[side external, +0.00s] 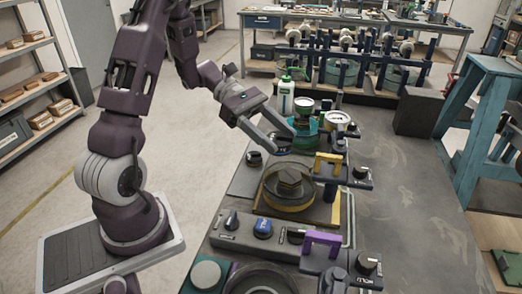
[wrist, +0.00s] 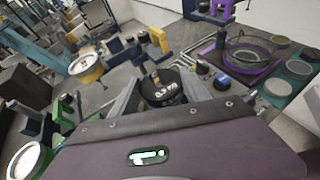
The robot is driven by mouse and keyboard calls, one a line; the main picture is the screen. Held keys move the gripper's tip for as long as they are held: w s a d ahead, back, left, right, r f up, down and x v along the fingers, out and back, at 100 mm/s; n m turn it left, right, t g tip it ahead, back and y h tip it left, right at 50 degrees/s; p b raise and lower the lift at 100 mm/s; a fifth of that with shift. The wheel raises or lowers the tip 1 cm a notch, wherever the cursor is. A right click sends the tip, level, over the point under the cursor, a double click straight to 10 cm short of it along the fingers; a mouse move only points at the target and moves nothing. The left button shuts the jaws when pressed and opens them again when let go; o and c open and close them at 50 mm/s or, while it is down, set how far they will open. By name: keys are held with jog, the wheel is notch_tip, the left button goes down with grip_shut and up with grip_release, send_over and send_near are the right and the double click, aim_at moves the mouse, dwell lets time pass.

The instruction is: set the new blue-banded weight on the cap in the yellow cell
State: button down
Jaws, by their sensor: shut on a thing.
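My gripper (side external: 283,141) is shut on a dark weight (wrist: 166,88) with white lettering and a brass-coloured spot on top; it also shows between the fingertips in the wrist view (wrist: 160,92). In the side view a dark, bluish edge (side external: 283,151) shows under the fingers; I cannot make out a clear band. In the wrist view the held weight hides most of that cell.
A yellow bracket (side external: 328,162) and black knobs stand right of the cell. A blue knob (side external: 263,228) and purple bracket (side external: 321,240) are nearer the camera.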

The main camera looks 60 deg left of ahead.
aim_at(286, 173)
jog(key=shift+w+d+f, duration=0.25)
jog(key=shift+d+f, duration=0.25)
jog(key=shift+f, duration=0.55)
jog(key=shift+w+d+f, duration=0.25)
jog(key=shift+d+f, duration=0.25)
jog(key=shift+f, duration=0.6)
jog(key=shift+w+d+f, duration=0.25)
jog(key=shift+d+f, duration=0.25)
jog(key=shift+f, duration=0.55)
jog(key=shift+f, duration=0.2)
jog(key=shift+c, duration=2.2)
grip_release()
jog(key=shift+a, duration=0.1)
jog(key=v, duration=0.7)
